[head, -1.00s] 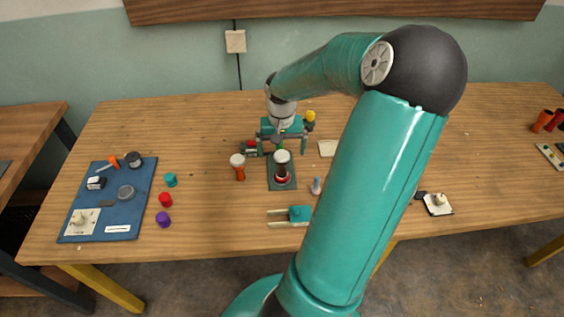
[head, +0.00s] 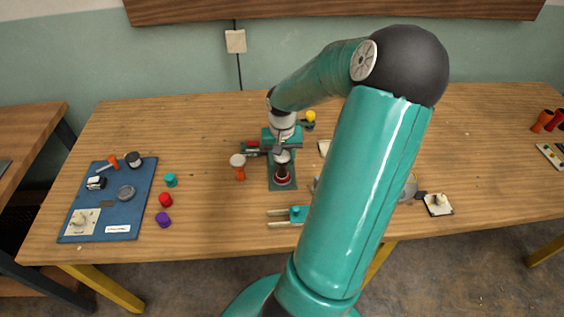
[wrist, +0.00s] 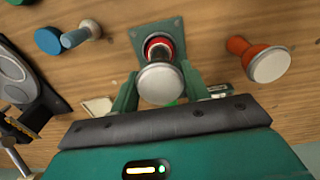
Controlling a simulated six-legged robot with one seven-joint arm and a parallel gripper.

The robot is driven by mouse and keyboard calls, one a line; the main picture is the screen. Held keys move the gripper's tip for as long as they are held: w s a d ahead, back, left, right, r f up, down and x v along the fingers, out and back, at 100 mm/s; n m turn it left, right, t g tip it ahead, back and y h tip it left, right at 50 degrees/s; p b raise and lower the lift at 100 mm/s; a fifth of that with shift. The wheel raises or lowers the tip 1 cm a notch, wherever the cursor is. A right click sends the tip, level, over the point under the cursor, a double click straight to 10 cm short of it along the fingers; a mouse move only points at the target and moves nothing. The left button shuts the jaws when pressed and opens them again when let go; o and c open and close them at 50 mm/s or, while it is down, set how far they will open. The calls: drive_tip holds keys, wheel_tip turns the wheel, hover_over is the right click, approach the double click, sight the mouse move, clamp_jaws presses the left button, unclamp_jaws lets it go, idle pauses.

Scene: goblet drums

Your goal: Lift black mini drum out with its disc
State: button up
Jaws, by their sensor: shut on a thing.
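The black mini drum (head: 282,172) stands upright on the dark green plate (head: 283,186) in the head view, with a red ring around its lower part. Its pale round disc (wrist: 161,83) sits on top, facing the wrist camera. The red ring (wrist: 160,46) and the plate (wrist: 173,27) show beyond it in the wrist view. My gripper (wrist: 159,88) has a green finger on each side of the drum, just below the disc, and is shut on it. In the head view my gripper (head: 283,152) is right over the plate. I cannot tell whether the drum's foot is clear of the ring.
An orange drum with a pale top (head: 239,168) stands close on the left; it also shows in the wrist view (wrist: 260,60). A blue mat (head: 118,205) with parts lies far left, beside loose coloured caps.

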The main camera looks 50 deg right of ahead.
drive_tip(key=shift+r, duration=5.05)
drive_tip(key=shift+d, duration=0.15)
